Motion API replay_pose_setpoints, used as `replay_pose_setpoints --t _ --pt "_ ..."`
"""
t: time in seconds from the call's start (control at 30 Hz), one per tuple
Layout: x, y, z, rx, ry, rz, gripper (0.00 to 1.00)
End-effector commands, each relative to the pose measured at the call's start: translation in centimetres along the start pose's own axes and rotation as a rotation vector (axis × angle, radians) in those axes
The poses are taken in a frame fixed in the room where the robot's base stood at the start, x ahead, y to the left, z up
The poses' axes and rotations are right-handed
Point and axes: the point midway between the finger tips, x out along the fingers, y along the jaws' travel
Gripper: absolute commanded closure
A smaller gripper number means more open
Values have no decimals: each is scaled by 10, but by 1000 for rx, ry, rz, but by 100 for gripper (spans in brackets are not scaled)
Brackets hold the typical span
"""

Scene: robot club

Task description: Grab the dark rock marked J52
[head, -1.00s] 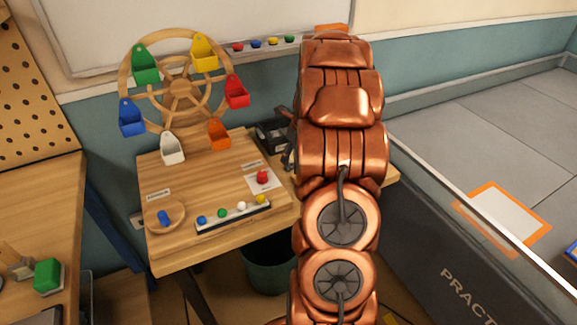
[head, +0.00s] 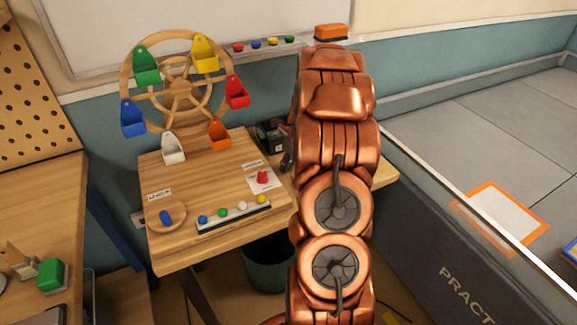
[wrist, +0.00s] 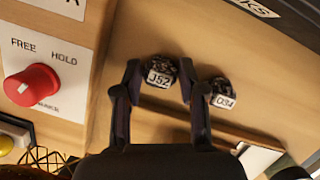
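The dark rock marked J52 (wrist: 160,72) lies on the wooden tabletop in the wrist view, its white label facing the camera. My gripper (wrist: 158,66) is open, with one finger on each side of the rock. The left finger is very near it; I cannot tell whether they touch. A second dark rock, marked D34 (wrist: 221,93), lies just right of the right finger. In the head view my copper arm hides the rocks and most of the gripper.
A red knob (wrist: 32,86) on a FREE/HOLD plate stands left of the gripper. A dark box (head: 271,133) sits at the table's back edge. A wheel with coloured buckets (head: 181,92) stands at the back left. A low-walled arena (head: 430,220) lies right.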

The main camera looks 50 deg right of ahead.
Motion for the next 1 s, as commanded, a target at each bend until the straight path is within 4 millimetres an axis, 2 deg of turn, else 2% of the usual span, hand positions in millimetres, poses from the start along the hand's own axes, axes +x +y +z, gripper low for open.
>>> replay_pose_setpoints --t 0.03,0.3,0.37,0.67,1.0 --pt "0 0 0 0 0 0 67" --pt "0 0 0 0 0 0 96" --pt "0 0 0 0 0 0 100" --pt "-2 0 1 0 -1 -1 100" --pt "-31 -1 9 -1 -2 -4 100"
